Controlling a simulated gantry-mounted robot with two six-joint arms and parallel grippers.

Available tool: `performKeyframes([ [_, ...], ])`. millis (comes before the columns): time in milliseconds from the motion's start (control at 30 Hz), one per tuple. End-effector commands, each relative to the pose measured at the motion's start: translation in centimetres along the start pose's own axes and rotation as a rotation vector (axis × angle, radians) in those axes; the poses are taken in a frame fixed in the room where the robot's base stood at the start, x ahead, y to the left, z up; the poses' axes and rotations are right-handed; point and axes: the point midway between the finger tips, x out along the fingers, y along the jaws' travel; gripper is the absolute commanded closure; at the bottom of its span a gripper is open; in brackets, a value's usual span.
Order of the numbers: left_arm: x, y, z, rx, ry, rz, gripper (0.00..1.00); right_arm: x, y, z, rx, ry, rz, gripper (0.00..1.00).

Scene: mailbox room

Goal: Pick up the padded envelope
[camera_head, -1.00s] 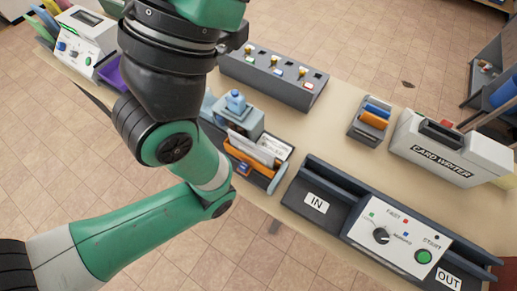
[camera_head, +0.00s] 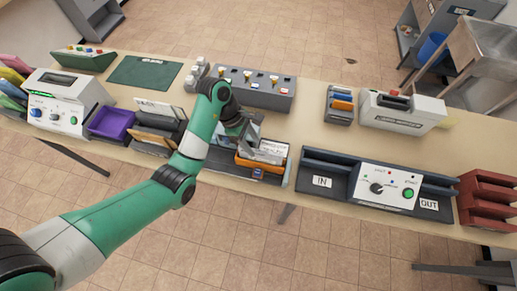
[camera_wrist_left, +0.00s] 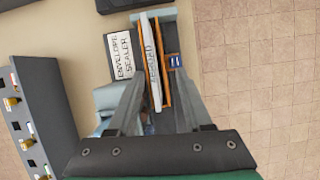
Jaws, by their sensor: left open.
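What looks like the padded envelope (camera_wrist_left: 152,68) stands on edge in the wrist view, a narrow white strip with blurred lettering between orange-brown edges. It stands in a dark holder beside the envelope sealer label (camera_wrist_left: 121,56). In the head view the orange and white envelopes (camera_head: 262,163) stand in this holder at the table's front edge. My left gripper (camera_head: 256,147) is above them, partly hiding them. In the wrist view its two open fingers (camera_wrist_left: 155,98) straddle the upright envelopes; contact cannot be told. My right gripper is not in view.
The grey switch panel (camera_head: 252,90) lies behind the holder. The IN/OUT machine (camera_head: 385,190) stands to the right. Card racks (camera_head: 160,128) and a purple bin (camera_head: 111,122) stand to the left.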

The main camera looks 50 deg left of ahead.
Motion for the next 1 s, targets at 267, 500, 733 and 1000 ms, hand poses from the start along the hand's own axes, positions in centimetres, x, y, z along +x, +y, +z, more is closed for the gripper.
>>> performKeyframes([
  [267, -1.7, 0.4, -1.9, -0.060, -0.006, 0.014, 0.50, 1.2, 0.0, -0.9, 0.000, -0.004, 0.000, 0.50],
  [500, 2.6, 0.4, -1.8, -0.059, -0.006, 0.012, 0.50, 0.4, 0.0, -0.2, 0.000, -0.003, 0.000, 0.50],
  [733, 4.4, 0.6, -1.7, -0.058, -0.007, 0.017, 0.50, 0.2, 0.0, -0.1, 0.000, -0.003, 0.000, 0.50],
  [1000, 7.8, 0.9, -1.8, -0.057, -0.007, 0.014, 0.50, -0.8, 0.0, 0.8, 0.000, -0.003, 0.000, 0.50],
])
